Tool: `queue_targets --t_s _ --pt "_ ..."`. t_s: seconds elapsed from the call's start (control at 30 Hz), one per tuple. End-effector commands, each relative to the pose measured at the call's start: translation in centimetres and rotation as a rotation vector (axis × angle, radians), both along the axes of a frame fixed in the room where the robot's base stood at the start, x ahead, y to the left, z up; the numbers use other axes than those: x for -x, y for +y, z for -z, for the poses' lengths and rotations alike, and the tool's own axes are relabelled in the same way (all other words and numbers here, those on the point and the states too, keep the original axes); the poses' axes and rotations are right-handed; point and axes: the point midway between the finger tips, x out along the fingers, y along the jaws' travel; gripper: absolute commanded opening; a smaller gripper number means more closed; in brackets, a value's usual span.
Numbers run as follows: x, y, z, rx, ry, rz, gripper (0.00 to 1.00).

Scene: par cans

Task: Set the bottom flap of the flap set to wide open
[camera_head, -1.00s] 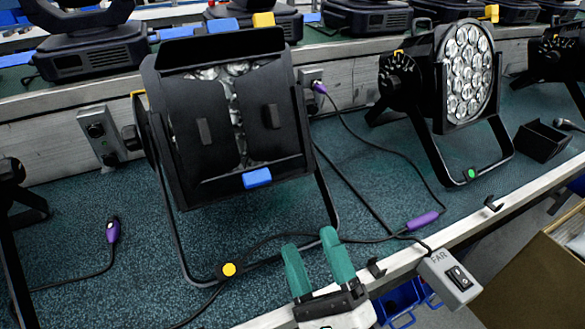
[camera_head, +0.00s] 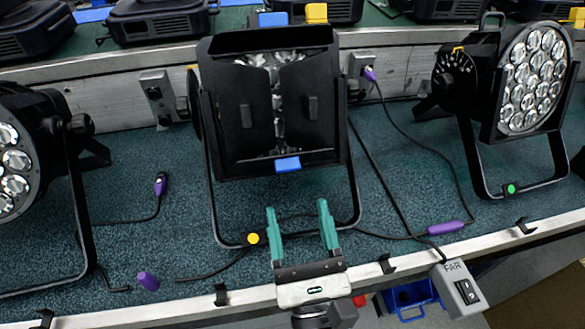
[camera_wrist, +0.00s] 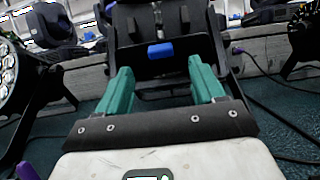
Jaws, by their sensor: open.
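The flap set (camera_head: 273,100) is on the front of a black par can on a yoke stand, in the middle of the head view. Its two dark side flaps stand partly across the lamps, with a gap between them. The top flap (camera_head: 265,40) sticks out above. The bottom flap carries a blue tab (camera_head: 287,164) at the lower edge; how far it is open is hard to tell. The tab also shows in the wrist view (camera_wrist: 160,50). My gripper (camera_head: 297,218), with green fingers, is open and empty, in front of and below the blue tab, apart from it.
A second par can (camera_head: 530,80) stands at the right and another (camera_head: 18,165) at the left. Purple connectors (camera_head: 447,228) and cables lie on the teal mat. A grey FAR switch box (camera_head: 462,287) hangs at the front edge. Hooks line that edge.

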Motion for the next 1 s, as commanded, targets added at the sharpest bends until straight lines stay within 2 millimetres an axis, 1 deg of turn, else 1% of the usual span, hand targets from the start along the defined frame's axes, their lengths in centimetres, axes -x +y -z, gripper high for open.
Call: queue_targets --t_s 0.03,0.2,0.4,0.6,0.83,0.87,1.0 --pt "-0.9 0.3 -0.8 0.0 -0.003 -0.001 0.68" --pt "-3.5 1.0 -1.8 0.0 -0.002 0.0 0.68" --pt "-5.5 1.6 -2.5 0.001 -0.001 0.0 0.68" --pt "-6.2 1.8 -2.7 0.0 0.0 0.0 0.68" --pt "-6.2 1.8 -2.7 0.001 0.001 0.001 0.68" --pt "-6.2 1.8 -2.7 0.001 0.001 0.001 0.66" --pt "-6.2 1.8 -2.7 0.001 0.001 0.001 0.53"
